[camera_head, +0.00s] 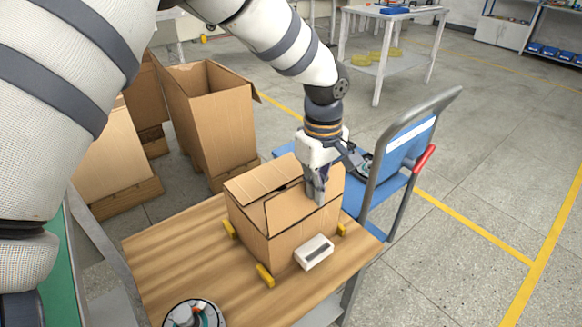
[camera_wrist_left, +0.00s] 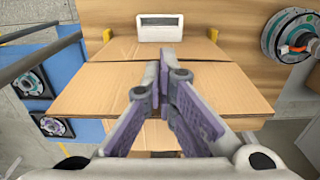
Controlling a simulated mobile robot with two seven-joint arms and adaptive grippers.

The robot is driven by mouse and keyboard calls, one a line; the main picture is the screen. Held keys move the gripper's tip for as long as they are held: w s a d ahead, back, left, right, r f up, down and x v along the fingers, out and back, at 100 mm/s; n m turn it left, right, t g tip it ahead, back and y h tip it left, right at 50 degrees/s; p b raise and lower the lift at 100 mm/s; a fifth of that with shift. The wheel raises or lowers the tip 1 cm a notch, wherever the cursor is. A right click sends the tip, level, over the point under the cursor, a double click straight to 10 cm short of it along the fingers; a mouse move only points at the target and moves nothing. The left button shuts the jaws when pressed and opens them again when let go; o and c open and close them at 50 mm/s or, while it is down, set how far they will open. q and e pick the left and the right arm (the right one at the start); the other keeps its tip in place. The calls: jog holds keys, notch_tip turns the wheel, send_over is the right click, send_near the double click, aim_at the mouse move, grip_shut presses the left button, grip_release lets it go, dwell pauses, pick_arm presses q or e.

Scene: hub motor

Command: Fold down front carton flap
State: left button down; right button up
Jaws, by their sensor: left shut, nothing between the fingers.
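The open brown carton (camera_head: 290,238) stands on a wooden tabletop. Its front flap (camera_head: 297,208) rises from the top edge of the front wall and looks tilted, not flat. Another flap (camera_head: 258,180) shows at the left rear of the top. My left gripper (camera_head: 317,198) points down at the right part of the front flap, shut and empty. In the left wrist view its fingertips (camera_wrist_left: 163,66) overlap a broad cardboard panel (camera_wrist_left: 95,85); whether they touch it I cannot tell. The carton's inside is mostly hidden. My right gripper is not in view.
A white box (camera_head: 314,252) sits against the carton's front. Yellow blocks (camera_head: 265,275) stand around the carton's base. A round motor part (camera_head: 193,314) lies near the front edge. A blue cart (camera_head: 398,160) with a grey handle stands behind right. Tall open cartons (camera_head: 222,130) stand behind left.

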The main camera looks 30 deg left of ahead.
pick_arm(q)
jog(key=w+a, duration=0.3)
jog(key=a, duration=0.5)
jog(key=shift+b, duration=0.4)
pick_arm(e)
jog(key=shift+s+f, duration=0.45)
pick_arm(q)
notch_tip(320, 180, down, 6)
jog(key=shift+r+b, duration=0.15)
jog(key=shift+b, duration=0.25)
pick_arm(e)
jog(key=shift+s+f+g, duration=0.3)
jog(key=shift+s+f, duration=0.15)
pick_arm(q)
notch_tip(320, 180, up, 9)
jog(key=p, duration=0.2)
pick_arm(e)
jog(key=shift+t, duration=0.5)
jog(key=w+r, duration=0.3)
